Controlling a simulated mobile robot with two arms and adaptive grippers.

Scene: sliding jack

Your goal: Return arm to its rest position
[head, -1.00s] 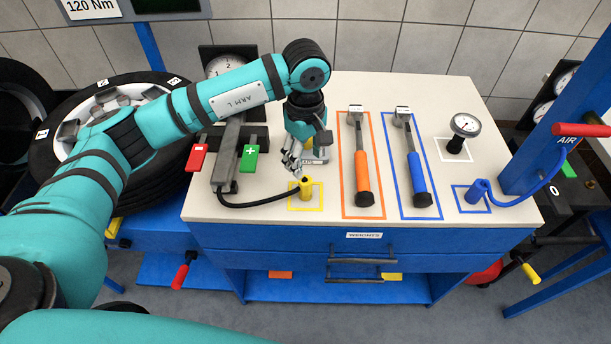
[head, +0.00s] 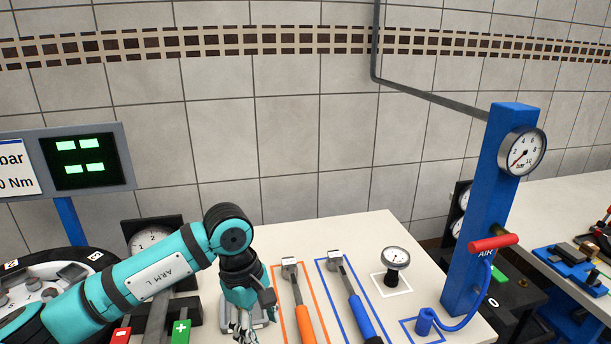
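My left arm (head: 160,278), teal with black bands and labelled "ARM L", reaches in from the lower left in the head view. Its wrist bends down over the white bench top (head: 370,235). My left gripper (head: 242,332) points down at the bottom edge of the picture, in front of a small grey device and left of the orange-handled tool. Its fingertips are small and partly cut off, so I cannot tell whether it is open or shut. My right arm and gripper are not in view.
An orange-handled tool (head: 304,322) and a blue-handled tool (head: 359,316) lie in outlines on the bench. A blue air post (head: 480,210) with a red handle rises at right. Green and red buttons (head: 181,331) sit left of the gripper.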

